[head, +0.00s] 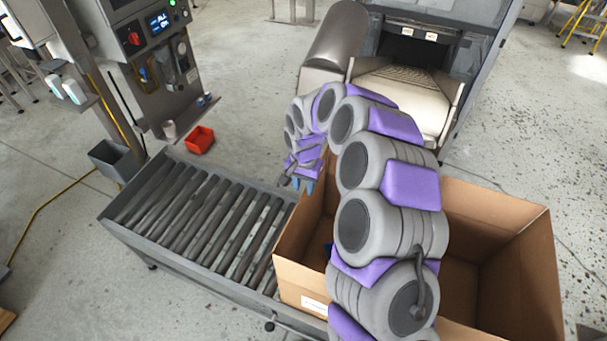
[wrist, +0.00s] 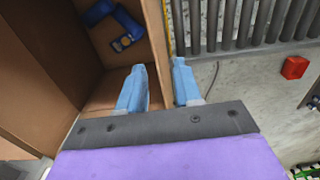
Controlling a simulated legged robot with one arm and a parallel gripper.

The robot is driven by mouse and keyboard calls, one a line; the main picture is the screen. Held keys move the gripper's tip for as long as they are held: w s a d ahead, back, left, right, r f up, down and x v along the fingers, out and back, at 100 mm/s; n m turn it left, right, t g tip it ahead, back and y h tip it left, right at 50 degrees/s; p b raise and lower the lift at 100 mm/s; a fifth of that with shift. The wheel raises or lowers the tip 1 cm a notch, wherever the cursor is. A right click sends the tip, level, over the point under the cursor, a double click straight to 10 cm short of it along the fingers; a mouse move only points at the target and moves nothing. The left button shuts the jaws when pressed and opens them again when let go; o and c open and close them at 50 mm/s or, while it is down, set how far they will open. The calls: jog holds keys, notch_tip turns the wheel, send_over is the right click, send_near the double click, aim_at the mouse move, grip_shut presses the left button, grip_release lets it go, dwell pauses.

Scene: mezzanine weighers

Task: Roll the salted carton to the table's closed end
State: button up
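The salted carton (head: 302,274) is a large open brown box at the right part of the roller table (head: 190,262). My arm crosses over it and hides much of its inside. My gripper (head: 303,184) is at the carton's left wall, near its far corner. In the wrist view my gripper (wrist: 160,88) has its two blue fingers apart, one inside the carton (wrist: 155,32) and one outside, with the wall's edge between them. I see no clear contact with the wall. Dark blue items (wrist: 90,24) lie inside the carton.
The bare rollers (head: 195,215) left of the carton are clear. A control post (head: 150,60) with a red bin (head: 200,139) and a grey bin (head: 117,160) stands behind the table. A machine with a chute (head: 405,92) stands at the back.

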notch_tip(320, 180, down, 7)
jog(key=shift+b, duration=0.4)
jog(key=shift+c, duration=0.4)
grip_shut()
dwell(1.0)
